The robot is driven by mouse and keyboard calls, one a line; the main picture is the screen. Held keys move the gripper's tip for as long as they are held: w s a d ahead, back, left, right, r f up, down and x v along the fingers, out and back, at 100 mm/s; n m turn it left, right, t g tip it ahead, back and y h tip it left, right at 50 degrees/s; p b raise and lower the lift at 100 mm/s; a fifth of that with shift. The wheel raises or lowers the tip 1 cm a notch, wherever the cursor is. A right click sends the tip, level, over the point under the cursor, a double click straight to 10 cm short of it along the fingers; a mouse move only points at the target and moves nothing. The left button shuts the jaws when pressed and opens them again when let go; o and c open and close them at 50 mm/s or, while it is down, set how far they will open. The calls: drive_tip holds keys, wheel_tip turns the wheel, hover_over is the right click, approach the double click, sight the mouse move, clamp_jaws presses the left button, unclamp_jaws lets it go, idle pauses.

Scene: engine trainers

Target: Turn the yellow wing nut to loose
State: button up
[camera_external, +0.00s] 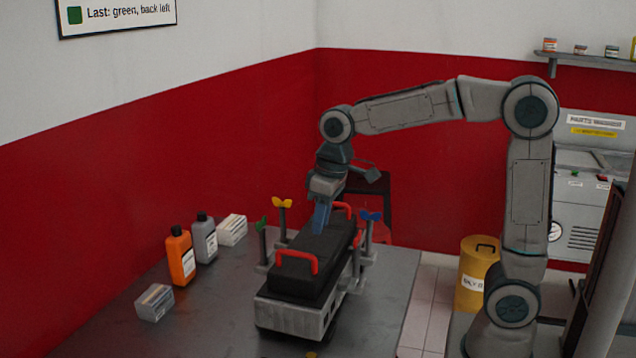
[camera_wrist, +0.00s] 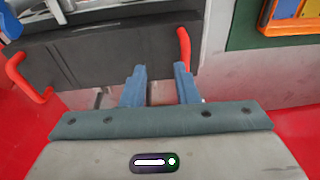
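The yellow wing nut (camera_external: 282,203) sits on top of an upright grey post at the back left of the engine trainer, its wings spread sideways. The engine trainer (camera_external: 290,318) stands on the grey table under a black cover (camera_external: 322,247) with red handles. My gripper (camera_external: 321,218) points down over the far part of the cover, right of the yellow wing nut and apart from it. In the wrist view my gripper (camera_wrist: 159,72) has its two blue fingers apart with nothing between them. I cannot make out the yellow wing nut there.
A green wing nut (camera_external: 261,223) stands left of the yellow one, and a blue wing nut (camera_external: 371,216) on the right side. A red handle (camera_external: 297,259) rises at the near end. Orange (camera_external: 181,257) and grey bottles (camera_external: 204,240) stand left.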

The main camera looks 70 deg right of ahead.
drive_tip(key=w+d+r+g+p, duration=0.1)
drive_tip(key=w+d+r+p, duration=0.4)
drive_tip(key=w+d, duration=0.3)
drive_tip(key=w+d+r+g+p, duration=0.1)
drive_tip(key=w+d+r+p, duration=0.45)
drive_tip(key=w+d, duration=0.25)
drive_tip(key=shift+h, duration=0.3)
wheel_tip(320, 180, down, 14)
drive_tip(key=shift+a+r+p, duration=0.1)
drive_tip(key=shift+a+p, duration=0.05)
drive_tip(key=shift+p, duration=0.5)
clamp_jaws()
